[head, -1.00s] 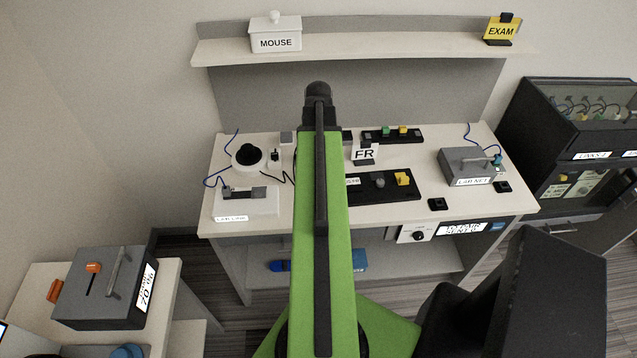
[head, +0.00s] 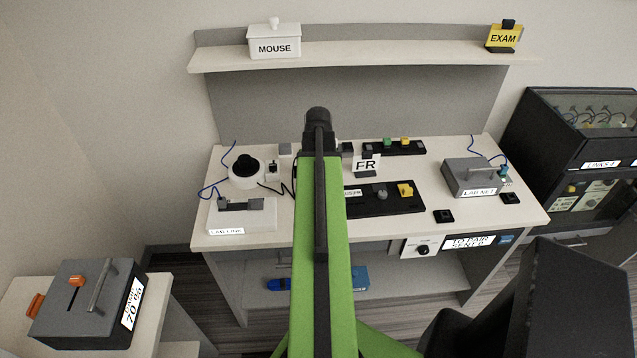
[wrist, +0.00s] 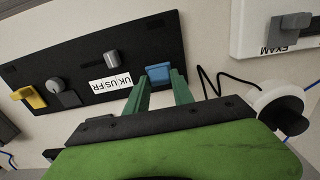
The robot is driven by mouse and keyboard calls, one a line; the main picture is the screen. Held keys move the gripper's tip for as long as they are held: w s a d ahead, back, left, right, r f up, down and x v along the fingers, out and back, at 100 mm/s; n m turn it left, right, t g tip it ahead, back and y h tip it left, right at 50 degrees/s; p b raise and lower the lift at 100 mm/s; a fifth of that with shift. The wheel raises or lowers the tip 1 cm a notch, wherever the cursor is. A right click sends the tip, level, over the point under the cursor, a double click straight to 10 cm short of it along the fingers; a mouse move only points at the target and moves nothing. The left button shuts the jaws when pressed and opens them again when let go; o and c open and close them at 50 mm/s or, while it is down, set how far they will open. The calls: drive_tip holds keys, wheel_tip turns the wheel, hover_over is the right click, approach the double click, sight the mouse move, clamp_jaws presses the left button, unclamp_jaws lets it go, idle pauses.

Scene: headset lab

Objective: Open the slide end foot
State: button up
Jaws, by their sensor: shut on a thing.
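My gripper (wrist: 159,80) has green fingers and is shut on a small blue block (wrist: 158,70) in the wrist view. The block sits at the near edge of a black panel (wrist: 100,40), close to one end. The panel carries a label reading UK.US.FR, a grey slider (wrist: 112,58), a grey knob (wrist: 54,86) and a yellow handle (wrist: 28,96). The panel also shows on the bench in the head view (head: 364,208). There my green arm hides its left end, the blue block and my gripper. I cannot tell which part is named the slide end foot.
A white device (wrist: 245,45) marked EXAM and a round white base with a black knob (wrist: 285,105) stand beside the panel in the wrist view. A grey LAB NET box (head: 470,175) is at the right.

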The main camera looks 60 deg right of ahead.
drive_tip(key=shift+w+d+r+g+y, duration=0.1)
drive_tip(key=shift+w+d+g+y, duration=0.4)
drive_tip(key=shift+d+y, duration=0.15)
clamp_jaws()
drive_tip(key=shift+w+d+r+g+y, duration=0.1)
drive_tip(key=shift+d+g+y, duration=0.05)
drive_tip(key=shift+g+y, duration=0.35)
drive_tip(key=o, duration=1.1)
unclamp_jaws()
drive_tip(key=p+v, duration=1.6)
drive_tip(key=v, duration=0.1)
drive_tip(key=shift+r, duration=0.25)
